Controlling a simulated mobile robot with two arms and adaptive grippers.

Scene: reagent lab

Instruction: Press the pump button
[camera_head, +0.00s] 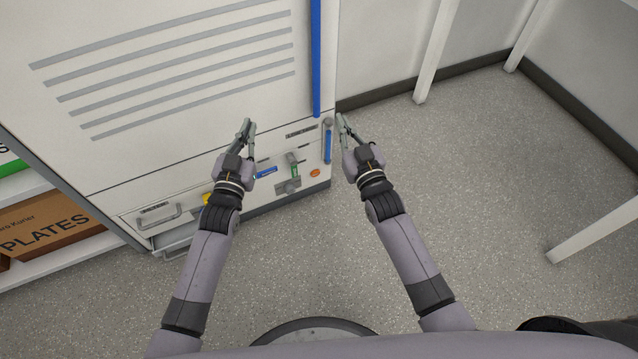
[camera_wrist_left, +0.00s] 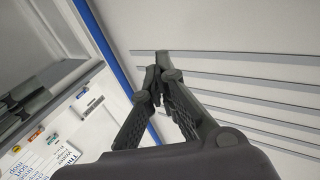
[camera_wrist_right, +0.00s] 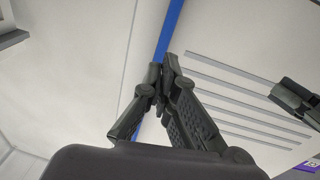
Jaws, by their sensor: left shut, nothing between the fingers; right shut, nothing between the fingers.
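A white machine cabinet (camera_head: 110,160) fills the left of the head view. Low on its front, a small round orange button (camera_head: 315,173) shows near the right edge, between my grippers. Left of it are a green-topped fitting (camera_head: 293,160) and a small blue display (camera_head: 266,172). No label naming the pump is legible. My left gripper (camera_head: 247,126) is shut and empty, in front of the panel, up and left of the orange button. My right gripper (camera_head: 342,120) is shut and empty, just right of the cabinet edge. It also shows shut in the right wrist view (camera_wrist_right: 162,75).
A blue vertical handle (camera_head: 316,60) runs along the cabinet's right edge. A drawer (camera_head: 158,216) is low on the left. A shelf at far left holds a brown box (camera_head: 50,220) marked PLATES. White table legs (camera_head: 436,50) stand at right. The grey floor between is clear.

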